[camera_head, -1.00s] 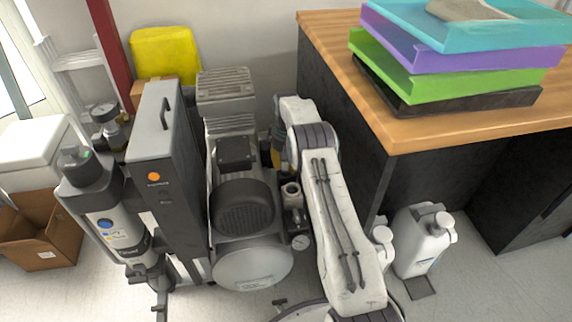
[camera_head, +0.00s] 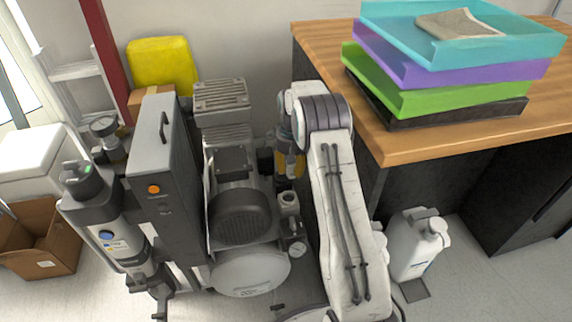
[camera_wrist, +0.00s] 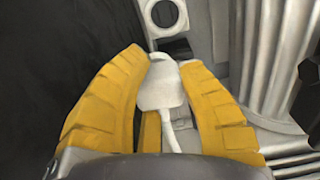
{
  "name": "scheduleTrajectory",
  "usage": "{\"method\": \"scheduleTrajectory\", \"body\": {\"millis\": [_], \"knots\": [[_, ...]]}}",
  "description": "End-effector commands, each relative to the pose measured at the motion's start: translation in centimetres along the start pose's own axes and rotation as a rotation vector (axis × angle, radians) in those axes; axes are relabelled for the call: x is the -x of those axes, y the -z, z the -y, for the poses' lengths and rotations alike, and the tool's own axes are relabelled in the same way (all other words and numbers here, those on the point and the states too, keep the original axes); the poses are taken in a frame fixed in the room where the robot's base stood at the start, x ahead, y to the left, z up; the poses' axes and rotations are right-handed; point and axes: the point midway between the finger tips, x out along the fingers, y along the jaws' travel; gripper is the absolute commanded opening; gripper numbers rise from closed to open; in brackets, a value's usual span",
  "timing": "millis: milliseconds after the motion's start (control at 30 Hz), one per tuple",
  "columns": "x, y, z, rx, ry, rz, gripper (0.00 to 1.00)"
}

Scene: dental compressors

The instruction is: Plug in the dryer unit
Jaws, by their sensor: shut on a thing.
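My gripper (camera_wrist: 168,60) has two yellow fingers, shut on a white plug (camera_wrist: 159,90) in the wrist view. The plug's white cable runs back between the fingers. Just beyond the fingertips is a light grey square socket plate (camera_wrist: 165,14) with a round opening; the plug is apart from it. In the head view, my gripper's yellow part (camera_head: 291,165) shows behind my arm, right of the compressor (camera_head: 240,215); the plug is hidden there. A tall grey cabinet with an orange button (camera_head: 165,185), possibly the dryer unit, stands left of the compressor.
A wooden-topped desk (camera_head: 400,148) with stacked coloured trays (camera_head: 440,95) stands close on the right. A cardboard box (camera_head: 42,240) is at the left. Ribbed grey metal (camera_wrist: 265,50) lies close right of the fingers.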

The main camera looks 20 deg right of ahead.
Motion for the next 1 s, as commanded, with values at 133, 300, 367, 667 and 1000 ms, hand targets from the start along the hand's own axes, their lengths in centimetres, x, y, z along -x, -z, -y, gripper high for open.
{"method": "scheduleTrajectory", "body": {"millis": [133,300,367,667,1000], "knots": [[1.4,-1.8,-0.6,-0.001,0.000,0.000,0.00],[2.4,-3.5,-1.2,-0.001,0.000,-0.002,0.00],[2.7,-4.0,-1.4,-0.001,0.000,-0.002,0.00],[3.0,-5.2,-1.1,0.043,0.001,0.006,0.00],[0.5,-3.8,1.8,0.216,0.004,0.029,0.00]]}}
